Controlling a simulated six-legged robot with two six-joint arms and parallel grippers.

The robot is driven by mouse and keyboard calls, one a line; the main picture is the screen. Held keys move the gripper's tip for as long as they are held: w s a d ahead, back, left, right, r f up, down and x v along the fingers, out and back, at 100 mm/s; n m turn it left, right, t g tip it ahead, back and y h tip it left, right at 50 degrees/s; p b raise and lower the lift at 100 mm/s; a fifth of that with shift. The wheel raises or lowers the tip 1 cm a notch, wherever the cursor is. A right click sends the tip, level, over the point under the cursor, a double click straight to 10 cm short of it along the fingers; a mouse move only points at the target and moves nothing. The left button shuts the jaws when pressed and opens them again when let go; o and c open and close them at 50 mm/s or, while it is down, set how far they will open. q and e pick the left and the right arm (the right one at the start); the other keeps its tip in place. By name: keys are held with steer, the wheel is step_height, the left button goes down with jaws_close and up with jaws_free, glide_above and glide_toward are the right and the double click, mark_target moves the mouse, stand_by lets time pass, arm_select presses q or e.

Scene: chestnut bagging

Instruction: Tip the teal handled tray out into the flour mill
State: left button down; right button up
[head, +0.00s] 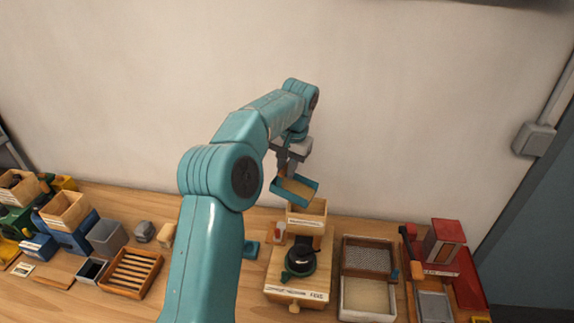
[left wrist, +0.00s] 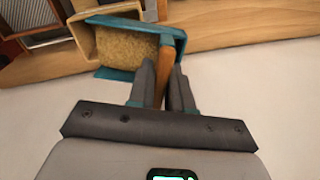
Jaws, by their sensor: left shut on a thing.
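The teal handled tray (head: 313,186) is held in the air above the flour mill (head: 290,262), just over its open wooden hopper (head: 306,216). The tray looks tilted and holds a yellowish, grainy load. My left gripper (head: 284,173) is shut on the tray's brown handle. In the left wrist view the gripper's fingers (left wrist: 163,88) close on the handle (left wrist: 164,58), and the teal rim (left wrist: 118,21) frames the load. The pale hopper edge (left wrist: 83,40) shows beside the tray. Whether any load is falling cannot be told. My right gripper is not in view.
Right of the mill stand a mesh-bottomed wooden tray (head: 346,243), a pale-filled tray (head: 343,300) and a red-topped box (head: 445,237). Left are a slatted wooden rack (head: 131,273), a grey bin (head: 107,238) and several crates. A wall runs behind the table.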

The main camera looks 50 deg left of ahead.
arm_select(q)
steer(key=shift+w+d+f+y, duration=0.1)
steer(key=shift+d+f+y, duration=0.05)
steer(key=shift+d+y, duration=0.3)
steer(key=shift+w+d+g+y, duration=0.1)
steer(key=shift+d+g+y, duration=0.05)
steer(key=shift+g+y, duration=0.35)
steer(key=d+y, duration=0.1)
steer(key=w+d+r+y, duration=0.1)
steer(key=d+g+y, duration=0.1)
steer(key=shift+w+d+r+y, duration=0.2)
steer(key=shift+w+r+y, duration=0.05)
steer(key=shift+w+d+r+g+y, duration=0.15)
steer(key=shift+w+d+g+y, duration=0.1)
steer(key=shift+d+g+y, duration=0.4)
steer(key=shift+w+d+y, duration=0.1)
steer(key=shift+d+y, duration=0.05)
steer(key=shift+y, duration=0.2)
